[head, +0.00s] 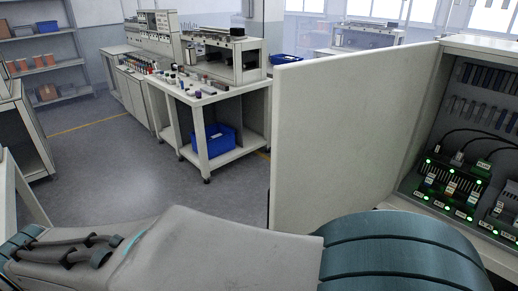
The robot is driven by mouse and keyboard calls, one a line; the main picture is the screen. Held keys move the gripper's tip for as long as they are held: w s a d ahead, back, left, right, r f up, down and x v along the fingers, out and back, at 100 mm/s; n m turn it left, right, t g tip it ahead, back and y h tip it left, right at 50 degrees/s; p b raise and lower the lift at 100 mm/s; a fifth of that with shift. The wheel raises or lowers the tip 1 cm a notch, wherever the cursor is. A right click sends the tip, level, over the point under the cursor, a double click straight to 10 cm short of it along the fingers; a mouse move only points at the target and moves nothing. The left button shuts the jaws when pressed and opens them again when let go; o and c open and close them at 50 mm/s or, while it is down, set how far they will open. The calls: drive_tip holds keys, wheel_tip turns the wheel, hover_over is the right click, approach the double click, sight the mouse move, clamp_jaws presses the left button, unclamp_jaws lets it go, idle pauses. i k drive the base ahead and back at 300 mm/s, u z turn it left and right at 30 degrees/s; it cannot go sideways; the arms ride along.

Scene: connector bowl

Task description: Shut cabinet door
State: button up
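The cabinet door (345,130) is a large flat off-white panel right of centre. It stands open, swung out to the left of the cabinet (480,48). The open cabinet shows rows of dark slots and green-lit modules (452,180) with black cables. My own arm crosses the bottom of the view in front of the door's lower part and the cabinet's lower left corner. My gripper is not in view, and I cannot tell whether anything touches the door.
A white workbench (215,95) with small bottles and parts stands behind, left of the door, with a blue bin (213,139) on its lower shelf. Shelves (45,50) stand at the far left. Grey floor (110,165) between them is clear.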

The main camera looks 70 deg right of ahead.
sight(343, 125)
drive_tip(key=i, duration=1.45)
drive_tip(key=z, duration=4.5)
